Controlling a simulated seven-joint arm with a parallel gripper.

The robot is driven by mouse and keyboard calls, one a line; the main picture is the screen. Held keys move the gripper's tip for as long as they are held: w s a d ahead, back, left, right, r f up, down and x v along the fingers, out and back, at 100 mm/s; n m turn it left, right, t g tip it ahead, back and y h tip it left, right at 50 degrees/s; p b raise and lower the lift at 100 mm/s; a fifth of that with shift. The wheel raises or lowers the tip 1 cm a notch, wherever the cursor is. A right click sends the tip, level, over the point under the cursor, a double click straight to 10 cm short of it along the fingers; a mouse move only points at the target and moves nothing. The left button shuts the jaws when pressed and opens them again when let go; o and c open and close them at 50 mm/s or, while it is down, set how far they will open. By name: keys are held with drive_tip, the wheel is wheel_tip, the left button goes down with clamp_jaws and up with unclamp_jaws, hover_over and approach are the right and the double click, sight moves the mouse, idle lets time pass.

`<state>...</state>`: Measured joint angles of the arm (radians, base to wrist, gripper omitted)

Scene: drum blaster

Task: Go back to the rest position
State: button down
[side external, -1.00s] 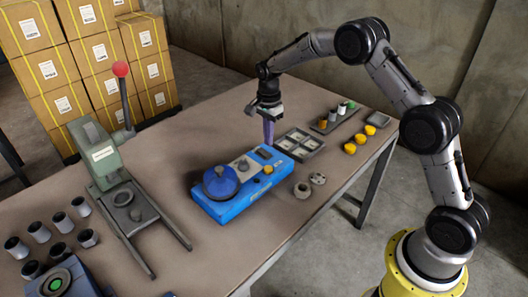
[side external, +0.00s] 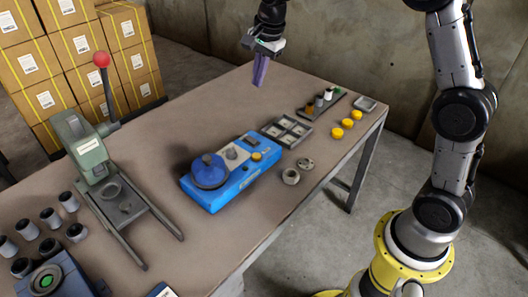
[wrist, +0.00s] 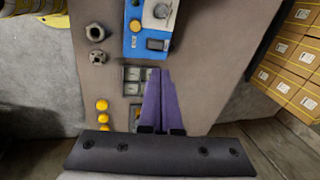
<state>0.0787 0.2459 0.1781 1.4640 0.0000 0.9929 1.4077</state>
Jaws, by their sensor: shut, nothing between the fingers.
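My gripper (side external: 260,72) hangs in the air above the far part of the table, its purple fingers pointing down. The fingers are together with nothing between them. In the wrist view my gripper (wrist: 160,75) shows its purple fingers closed, in front of part of the parts tray. The blue device (side external: 232,172) with a round blue dome lies on the table below and to the left of the gripper, well apart from it. It also shows at the top of the wrist view (wrist: 135,40).
The table (side external: 150,165) carries a green press (side external: 85,150) with a red-knobbed lever, grey cups (side external: 50,217), a compartment tray (side external: 287,130), yellow caps (side external: 346,123), two grey rings and a small rack (side external: 320,104). Stacked boxes (side external: 85,45) stand behind. The air around my gripper is clear.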

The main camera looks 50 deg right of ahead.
drive_tip(key=s+a+r+n+t, duration=0.1)
drive_tip(key=s+r+n, duration=0.2)
drive_tip(key=s+r, duration=0.35)
drive_tip(key=s+a+r+n+t, duration=0.1)
drive_tip(key=s+a+r+n, duration=0.15)
drive_tip(key=s, duration=0.75)
drive_tip(key=s+f+n, duration=0.4)
drive_tip(key=s+n, duration=0.1)
drive_tip(key=s, duration=0.3)
drive_tip(key=s+f+n, duration=0.3)
drive_tip(key=s+n, duration=0.3)
drive_tip(key=s, duration=0.1)
drive_tip(key=shift+s+a+f+t, duration=0.15)
drive_tip(key=shift+s+f+t, duration=0.15)
drive_tip(key=shift+s+f, duration=0.1)
